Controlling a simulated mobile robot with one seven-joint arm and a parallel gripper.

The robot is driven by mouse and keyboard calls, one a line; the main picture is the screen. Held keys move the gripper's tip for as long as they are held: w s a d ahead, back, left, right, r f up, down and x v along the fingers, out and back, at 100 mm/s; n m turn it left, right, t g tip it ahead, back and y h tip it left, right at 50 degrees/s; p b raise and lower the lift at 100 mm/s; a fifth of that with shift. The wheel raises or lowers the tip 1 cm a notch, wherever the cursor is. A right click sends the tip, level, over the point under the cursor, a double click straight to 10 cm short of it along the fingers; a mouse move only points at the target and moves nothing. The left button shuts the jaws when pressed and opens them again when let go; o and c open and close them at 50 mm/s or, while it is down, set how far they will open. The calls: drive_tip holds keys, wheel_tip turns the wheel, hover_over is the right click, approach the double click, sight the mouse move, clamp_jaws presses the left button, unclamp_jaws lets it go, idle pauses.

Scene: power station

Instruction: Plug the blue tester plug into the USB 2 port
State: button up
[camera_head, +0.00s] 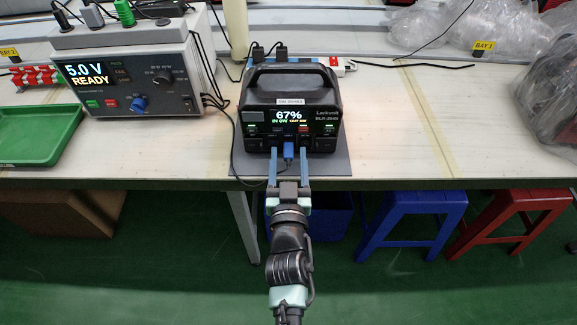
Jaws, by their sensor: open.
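The black power station (290,92) stands on a grey mat (334,165) near the table's front edge, its display reading 67%. The blue tester plug (288,151) is upright in the picture at the low middle of its front panel. It appears to be at a port there; I cannot read which port or how deep it sits. My gripper (288,163) is open, with one blue finger on each side of the plug and a visible gap to both. The port opening behind the plug is hidden.
A tester box (135,75) reading 5.0 V READY stands at left, with cables. A green tray (40,135) and red clips (35,77) lie left. Plastic bags (440,27) lie at back right. Blue (412,205) and red (515,203) stools stand below. The table right of the mat is clear.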

drive_tip(key=s, duration=1.3)
drive_tip(key=shift+w, duration=0.1)
drive_tip(key=w+d+r+m+t+h, duration=0.15)
drive_tip(key=w+r, duration=0.25)
drive_tip(key=r, duration=1.1)
drive_tip(key=w+r+n+t, duration=0.1)
drive_tip(key=w+r+t, duration=0.2)
drive_tip(key=r, duration=1.2)
drive_tip(key=s+a+r+t+y, duration=0.1)
drive_tip(key=s+r+t, duration=0.35)
drive_tip(key=r, duration=0.85)
drive_tip(key=s+a+r+t+y, duration=0.1)
drive_tip(key=s+r, duration=0.6)
drive_tip(key=r, duration=0.6)
wheel_tip(320, 180, up, 16)
drive_tip(key=w+p, duration=0.1)
drive_tip(key=p, duration=1.7)
drive_tip(key=shift+d+r+g, duration=0.15)
drive_tip(key=shift+d+g, duration=0.05)
drive_tip(key=shift+g, duration=0.1)
drive_tip(key=shift+w+h, duration=0.1)
drive_tip(key=shift+h, duration=0.15)
